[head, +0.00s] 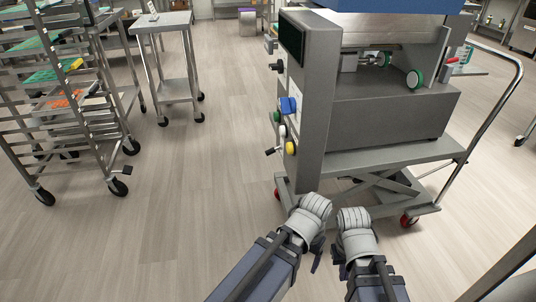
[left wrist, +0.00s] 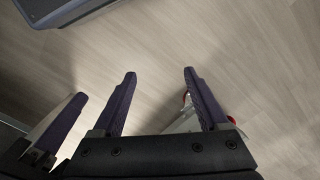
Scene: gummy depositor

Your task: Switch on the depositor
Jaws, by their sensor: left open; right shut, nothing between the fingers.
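The depositor (head: 390,112) is a grey machine with a tall control column (head: 314,100) at its left side in the head view. The column's left face carries a blue switch box (head: 288,106), a green button (head: 277,117), a white one (head: 283,131), a yellow one (head: 290,148) and a dark knob (head: 276,67). A dark screen (head: 291,36) sits at the top. My left gripper (left wrist: 160,73) is open and empty over the floor in the left wrist view. My right arm's wrist (head: 355,220) is beside my left one, below the column; its gripper is mostly hidden and shut.
The depositor stands on a wheeled lift cart (head: 410,158) with a push handle (head: 500,95) at right. A tray rack (head: 75,130) and a small steel table (head: 165,22) stand at left. The floor (head: 180,210) between rack and depositor is clear.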

